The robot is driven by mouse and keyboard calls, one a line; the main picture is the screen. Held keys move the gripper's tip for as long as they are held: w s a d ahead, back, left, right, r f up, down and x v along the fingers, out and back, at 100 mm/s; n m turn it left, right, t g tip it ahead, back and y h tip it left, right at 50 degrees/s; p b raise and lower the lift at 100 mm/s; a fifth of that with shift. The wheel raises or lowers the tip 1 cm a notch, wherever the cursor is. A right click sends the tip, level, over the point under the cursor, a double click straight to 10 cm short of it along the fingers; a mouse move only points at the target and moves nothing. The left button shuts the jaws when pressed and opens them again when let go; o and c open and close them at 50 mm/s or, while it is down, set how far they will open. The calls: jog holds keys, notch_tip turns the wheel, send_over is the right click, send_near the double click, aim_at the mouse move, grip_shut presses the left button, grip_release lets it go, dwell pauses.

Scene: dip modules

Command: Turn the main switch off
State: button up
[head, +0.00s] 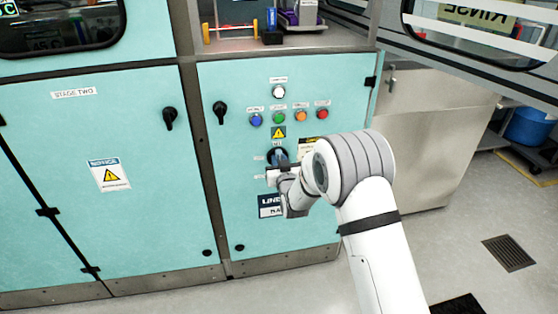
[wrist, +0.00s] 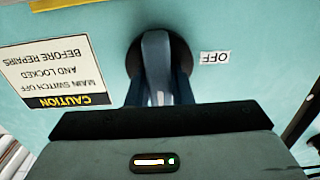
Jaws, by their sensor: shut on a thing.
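The main switch is a black round base (head: 271,155) with a grey-blue handle, set on the teal cabinet door below a yellow warning triangle. In the wrist view, which shows the panel upside down, its handle (wrist: 157,55) stands between my two dark fingers. My gripper (wrist: 158,92) is shut on that handle, with a finger on each side. A white OFF label (wrist: 214,57) lies just right of the base in the wrist view. In the head view my gripper (head: 280,164) covers part of the switch, so the handle's angle is unclear there.
A row of blue (head: 256,119), green, orange and red (head: 322,114) buttons sits above the switch, with a white button (head: 279,92) over them. A caution sign (wrist: 52,72) is beside the switch. Black door handles (head: 220,112) are to the left. Open floor lies right.

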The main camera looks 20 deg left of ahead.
grip_shut()
jog(key=shift+f+n+b, duration=0.1)
jog(key=shift+n+b, duration=0.3)
jog(key=shift+b, duration=0.2)
jog(key=shift+f+n+b, duration=0.1)
jog(key=shift+n+b, duration=0.9)
jog(key=shift+b, duration=0.25)
jog(key=n+b, duration=0.5)
jog(key=shift+s+a, duration=0.1)
jog(key=shift+a, duration=0.05)
jog(key=n+b, duration=0.3)
jog(key=n, duration=0.2)
jog(key=shift+a+f+n, duration=0.1)
jog(key=shift+f+n, duration=0.05)
jog(key=shift+n, duration=0.25)
jog(key=n+b, duration=0.2)
jog(key=n, duration=0.2)
jog(key=shift+s, duration=0.1)
jog(key=shift+n, duration=0.3)
